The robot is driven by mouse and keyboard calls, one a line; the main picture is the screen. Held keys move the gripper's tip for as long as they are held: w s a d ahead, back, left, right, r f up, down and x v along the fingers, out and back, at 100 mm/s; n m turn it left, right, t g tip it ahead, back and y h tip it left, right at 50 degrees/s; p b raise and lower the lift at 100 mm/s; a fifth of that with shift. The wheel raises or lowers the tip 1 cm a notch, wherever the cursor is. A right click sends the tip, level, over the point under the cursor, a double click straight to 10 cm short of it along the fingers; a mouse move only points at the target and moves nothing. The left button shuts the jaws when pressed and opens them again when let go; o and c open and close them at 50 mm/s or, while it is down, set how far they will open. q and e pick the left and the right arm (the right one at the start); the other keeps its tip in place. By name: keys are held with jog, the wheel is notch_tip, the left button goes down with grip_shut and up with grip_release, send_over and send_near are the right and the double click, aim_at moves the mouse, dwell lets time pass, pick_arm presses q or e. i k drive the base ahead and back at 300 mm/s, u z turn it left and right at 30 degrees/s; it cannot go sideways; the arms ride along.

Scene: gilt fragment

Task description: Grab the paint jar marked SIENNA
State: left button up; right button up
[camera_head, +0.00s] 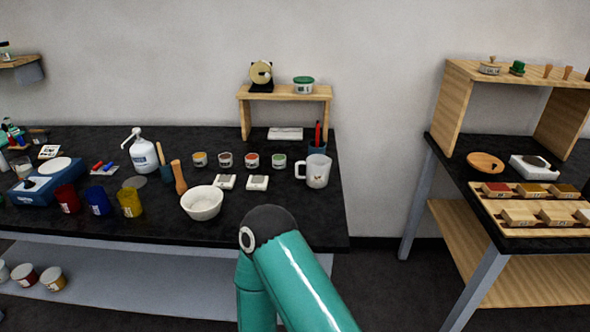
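A row of several small paint jars stands on the black table, in front of the small wooden shelf. From left to right they are a jar with an orange-yellow top (199,159), one with a brownish top (225,159), one with a red-orange top (252,160) and one with a green top (280,161). Their labels are too small to read, so I cannot tell which is marked SIENNA. A teal arm link of mine rises at the bottom centre, in front of the table's edge. Neither of my grippers is in view.
A white bowl (202,203), two small white blocks (257,182), a white mug (317,171) and a wooden pestle (179,177) stand near the jars. Red, blue and yellow cups (130,203) are at left. The wooden shelf (285,91) stands behind. A second table (460,150) is at right.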

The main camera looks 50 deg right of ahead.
aim_at(252, 160)
jog(key=z, duration=0.1)
jog(key=k, duration=0.9)
jog(key=z, duration=0.35)
jog(key=i, duration=0.85)
jog(key=z, duration=0.05)
